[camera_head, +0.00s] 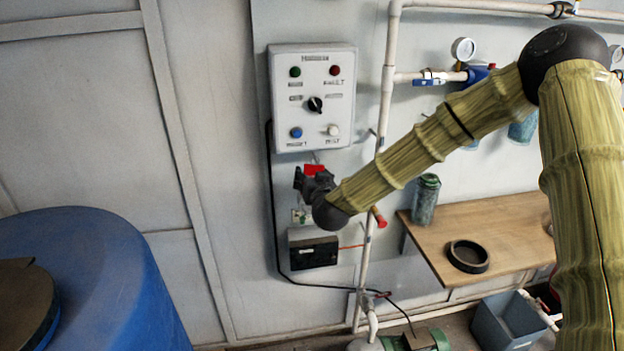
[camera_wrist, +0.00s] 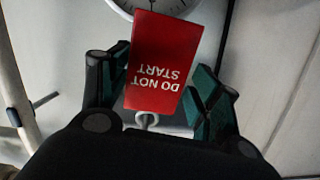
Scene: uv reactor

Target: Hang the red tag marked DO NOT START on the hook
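The red tag (camera_wrist: 162,60) shows large in the wrist view, with white letters DO NOT START upside down there. A pale ring (camera_wrist: 147,119) is at its lower end in that view. In the head view the tag (camera_head: 314,169) is a small red patch beside my dark gripper (camera_head: 305,178), just below the control panel. A thin grey peg (camera_head: 372,132), which may be the hook, sticks out right of the panel; a similar peg (camera_wrist: 45,100) shows left in the wrist view.
The control panel (camera_head: 313,97) with buttons and a knob is above my gripper. A black box (camera_head: 313,252) is below it. A pale vertical pipe (camera_head: 388,80) stands close to the right. A wooden shelf (camera_head: 500,235) and a blue barrel (camera_head: 100,270) stand lower down.

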